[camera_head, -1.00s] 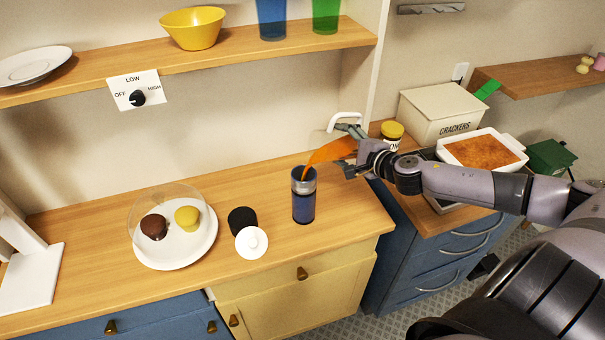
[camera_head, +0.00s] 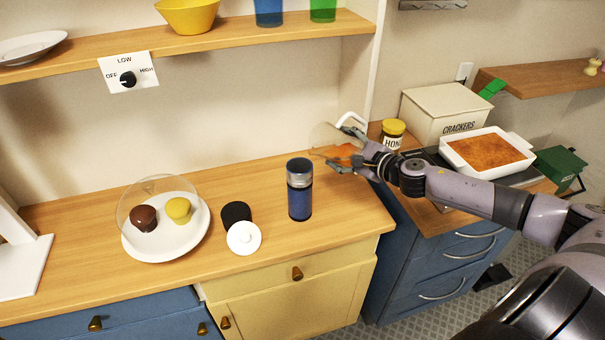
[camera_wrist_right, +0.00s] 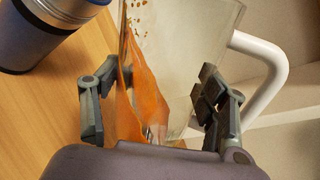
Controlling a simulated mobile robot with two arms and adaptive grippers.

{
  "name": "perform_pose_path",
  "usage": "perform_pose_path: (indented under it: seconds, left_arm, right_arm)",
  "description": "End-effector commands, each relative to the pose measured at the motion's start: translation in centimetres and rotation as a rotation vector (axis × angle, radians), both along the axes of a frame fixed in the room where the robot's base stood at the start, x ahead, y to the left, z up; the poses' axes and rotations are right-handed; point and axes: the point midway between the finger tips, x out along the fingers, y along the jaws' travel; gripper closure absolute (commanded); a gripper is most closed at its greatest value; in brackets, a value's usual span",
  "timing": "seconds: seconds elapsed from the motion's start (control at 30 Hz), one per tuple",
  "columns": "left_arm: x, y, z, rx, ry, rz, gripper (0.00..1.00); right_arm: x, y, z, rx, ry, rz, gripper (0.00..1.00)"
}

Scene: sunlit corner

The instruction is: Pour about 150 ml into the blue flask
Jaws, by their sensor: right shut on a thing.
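The blue flask (camera_head: 299,190) stands upright and open-topped on the wooden counter, with a steel collar at its top. It also shows at the upper left of the right wrist view (camera_wrist_right: 28,32). My right gripper (camera_head: 352,163) is shut on a clear pitcher (camera_head: 325,138) with a white handle (camera_wrist_right: 262,68). The pitcher is just right of the flask, apart from it, and still tilted. Orange liquid (camera_wrist_right: 146,98) lies inside it, with drops on its wall. No stream runs between pitcher and flask. The flask's inside is hidden. My left gripper is not in view.
A black cup-shaped piece (camera_head: 236,213) and a white round lid (camera_head: 244,238) lie left of the flask. A white plate (camera_head: 165,249) holds two cupcakes under a clear dome. A honey jar (camera_head: 392,134), a cracker box (camera_head: 440,116) and a baking dish (camera_head: 520,165) stand at right.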

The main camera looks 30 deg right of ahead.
Motion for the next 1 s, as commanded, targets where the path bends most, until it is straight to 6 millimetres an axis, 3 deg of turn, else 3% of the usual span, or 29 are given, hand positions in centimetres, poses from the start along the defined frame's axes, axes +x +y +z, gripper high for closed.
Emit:
perform_pose_path:
  seconds: [0.27, 1.0]
  left_arm:
    - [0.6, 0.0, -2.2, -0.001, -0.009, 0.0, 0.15]
    - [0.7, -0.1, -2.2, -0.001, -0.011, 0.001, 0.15]
  right_arm:
    - [0.9, 0.1, -1.2, 0.113, -0.011, 0.0, 0.83]
    - [0.9, 0.1, -1.1, 0.127, -0.01, 0.0, 0.83]
